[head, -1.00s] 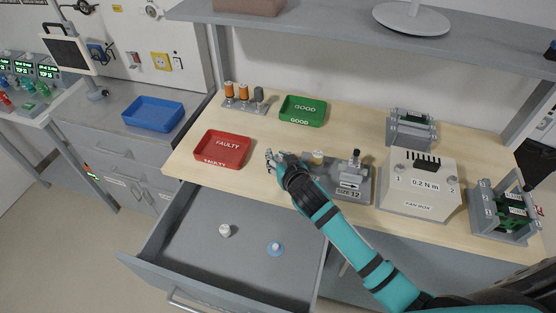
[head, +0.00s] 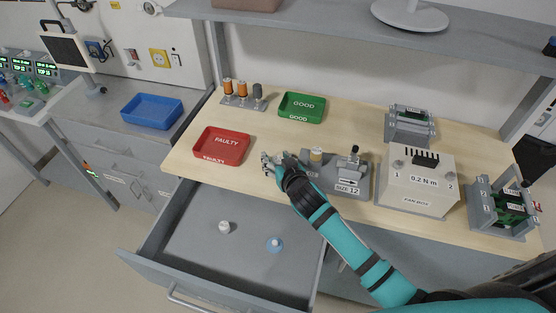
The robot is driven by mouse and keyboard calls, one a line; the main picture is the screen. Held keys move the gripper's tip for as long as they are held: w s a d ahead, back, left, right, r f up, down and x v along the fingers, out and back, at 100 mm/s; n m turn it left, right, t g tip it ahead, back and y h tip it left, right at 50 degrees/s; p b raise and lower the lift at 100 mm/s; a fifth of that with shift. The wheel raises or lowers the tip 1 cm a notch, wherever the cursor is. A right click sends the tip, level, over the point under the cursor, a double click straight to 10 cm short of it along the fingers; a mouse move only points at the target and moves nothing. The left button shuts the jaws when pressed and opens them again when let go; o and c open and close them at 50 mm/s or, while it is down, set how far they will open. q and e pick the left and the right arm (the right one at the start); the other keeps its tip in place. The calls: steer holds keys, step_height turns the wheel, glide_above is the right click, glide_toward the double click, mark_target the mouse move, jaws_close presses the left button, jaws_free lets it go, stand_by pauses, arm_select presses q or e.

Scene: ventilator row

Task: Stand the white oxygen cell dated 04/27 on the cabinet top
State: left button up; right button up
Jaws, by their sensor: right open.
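A small white cell-like piece (head: 224,227) stands in the open grey drawer (head: 190,258). A second white piece with a blue base (head: 275,244) is to its right. Both are too small for me to read a date. My right gripper (head: 267,164) is open over the bench's front edge, right of the red tray and behind the drawer pieces. I cannot see anything held in it. The grey cabinet top (head: 98,133) at the left has free surface around a blue tray. My left gripper is not in view.
The red FAULTY tray (head: 221,147), green GOOD tray (head: 302,107) and a rack of orange cylinders (head: 243,95) stand on the bench. The blue tray (head: 152,111) sits on the cabinet. A grey fixture (head: 345,176) and fan box (head: 416,182) are at the right.

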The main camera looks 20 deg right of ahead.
steer(key=shift+s+r, duration=0.1)
steer(key=shift+r, duration=0.1)
steer(key=b+v, duration=0.1)
steer(key=v, duration=1)
steer(key=shift+s+r, duration=0.1)
steer(key=shift+s, duration=0.3)
